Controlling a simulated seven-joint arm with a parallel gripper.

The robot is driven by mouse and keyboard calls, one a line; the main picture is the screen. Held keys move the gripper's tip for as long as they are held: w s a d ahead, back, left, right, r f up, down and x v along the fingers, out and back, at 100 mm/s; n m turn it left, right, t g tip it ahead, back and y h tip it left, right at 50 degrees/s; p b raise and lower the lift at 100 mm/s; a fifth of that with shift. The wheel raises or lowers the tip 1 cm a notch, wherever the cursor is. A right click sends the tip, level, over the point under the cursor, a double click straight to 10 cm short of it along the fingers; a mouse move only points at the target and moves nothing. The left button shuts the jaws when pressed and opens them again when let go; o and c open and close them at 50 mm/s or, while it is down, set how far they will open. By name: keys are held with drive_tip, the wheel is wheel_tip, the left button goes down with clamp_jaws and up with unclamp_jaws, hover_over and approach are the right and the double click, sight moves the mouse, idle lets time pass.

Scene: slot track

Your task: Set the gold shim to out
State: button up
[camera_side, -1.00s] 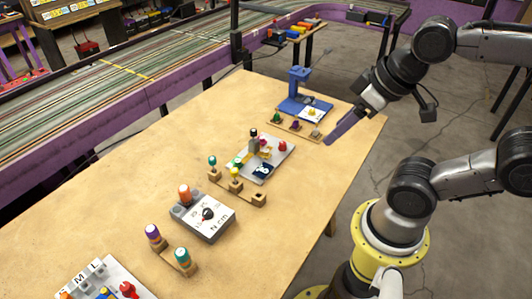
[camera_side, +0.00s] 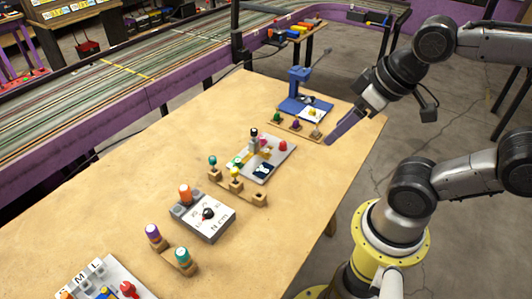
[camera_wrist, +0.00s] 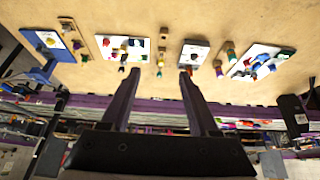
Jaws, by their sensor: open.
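A gold-coloured piece (camera_side: 264,153), which looks like the gold shim, lies on the pale plate (camera_side: 272,165) in the middle of the table, beside a grey post with a black top (camera_side: 254,139). It is small and its exact setting cannot be told. In the wrist view the same pale plate (camera_wrist: 104,46) shows, but the shim is too small to make out. My gripper (camera_side: 328,142) is at the table's right edge, apart from the plate. In the wrist view its two long fingers (camera_wrist: 158,72) stand wide apart with nothing between them.
A blue press (camera_side: 299,82) and a strip of coloured knobs (camera_side: 296,128) stand near my gripper. A peg strip (camera_side: 236,187), a grey dial box (camera_side: 205,216) and another plate (camera_side: 110,282) stand nearer the camera. The table's left side (camera_side: 130,165) is clear.

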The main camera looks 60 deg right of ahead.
drive_tip(key=shift+c, duration=0.5)
wheel_tip(320, 180, up, 3)
drive_tip(key=w, duration=0.2)
drive_tip(key=m+g, duration=0.3)
drive_tip(key=g, duration=0.3)
hover_over(266, 150)
wheel_tip(266, 150, down, 20)
wheel_tip(266, 150, down, 13)
drive_tip(key=shift+s+r, duration=0.1)
drive_tip(key=shift+r, duration=0.05)
